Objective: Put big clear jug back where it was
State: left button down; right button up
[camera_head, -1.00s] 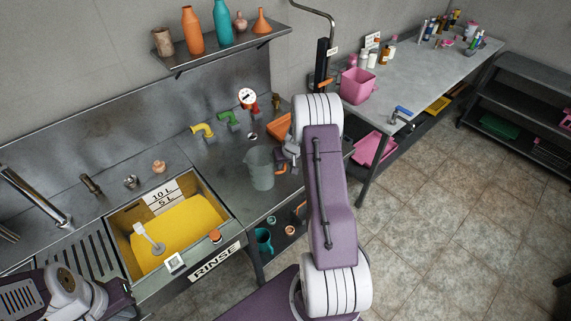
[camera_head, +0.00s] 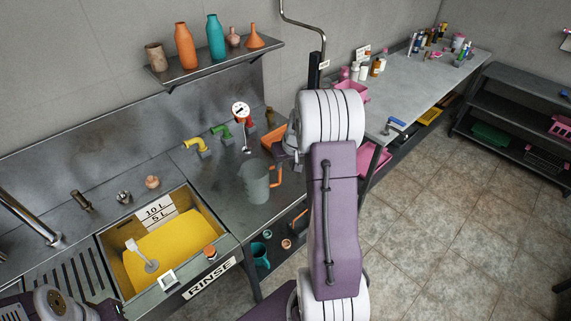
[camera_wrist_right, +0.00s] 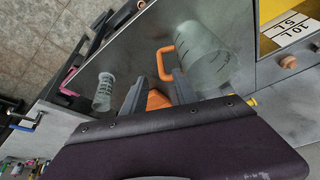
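The big clear jug (camera_head: 254,183), with an orange handle (camera_head: 277,176), stands upright on the steel counter, right of the sink. In the right wrist view the jug (camera_wrist_right: 205,58) and its handle lie just beyond my fingertips. My right gripper (camera_wrist_right: 158,78) is open and empty, with a gap between its fingers and the handle. In the head view my right gripper (camera_head: 287,156) is partly hidden by my own arm, up and right of the handle. A smaller clear graduated beaker (camera_wrist_right: 104,92) shows in the wrist view. My left gripper is not visible.
The sink (camera_head: 236,238) with yellow liquid is left of the jug. Yellow, green and red valves (camera_head: 222,131) line the counter's back. An orange bin (camera_head: 274,142) is behind the gripper. A shelf (camera_head: 215,63) with bottles hangs above. Counter in front of the jug is clear.

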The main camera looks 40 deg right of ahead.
jog(key=s+a+n+g, duration=0.1)
jog(key=s+a, duration=0.8)
jog(key=a, duration=0.2)
jog(key=s+a+n+g+y, duration=0.1)
jog(key=s+a+n+g, duration=0.1)
jog(key=s+a, duration=0.7)
jog(key=a, duration=0.2)
jog(key=shift+a+f+n, duration=0.3)
jog(key=shift+a+f, duration=0.1)
jog(key=shift+w+d, duration=0.1)
